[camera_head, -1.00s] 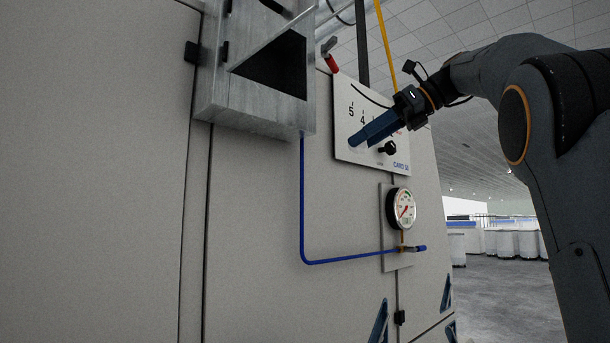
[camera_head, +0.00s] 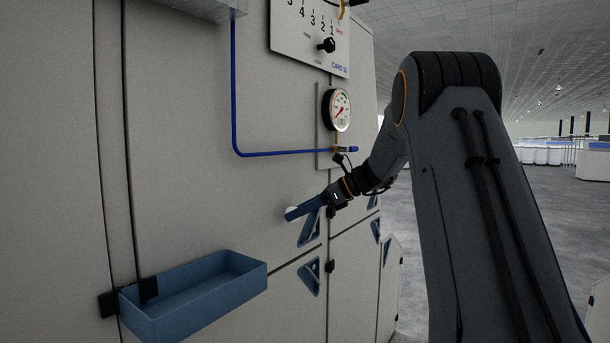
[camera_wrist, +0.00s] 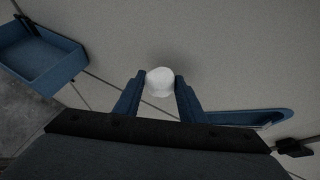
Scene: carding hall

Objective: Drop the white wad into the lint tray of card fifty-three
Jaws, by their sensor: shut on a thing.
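The white wad (camera_wrist: 159,82) is held between the blue fingers of my gripper (camera_wrist: 159,90) in the wrist view. In the head view a bit of the wad (camera_head: 290,211) shows at the tip of my gripper (camera_head: 291,215), the rest hidden by the fingers. A blue open-topped tray (camera_head: 195,298) is fixed to the machine's front, lower left of my gripper. It also shows at the upper left of the wrist view (camera_wrist: 42,68). The part of its inside that shows looks empty. My gripper is right of the tray, higher in the picture and apart from it.
The machine's grey panel (camera_head: 190,190) stands close by my gripper. A numbered plate with a black knob (camera_head: 326,45), a gauge (camera_head: 337,110) and a blue pipe (camera_head: 235,100) are above. Blue triangular handles (camera_head: 311,277) sit below. Open floor (camera_head: 540,200) lies to the right.

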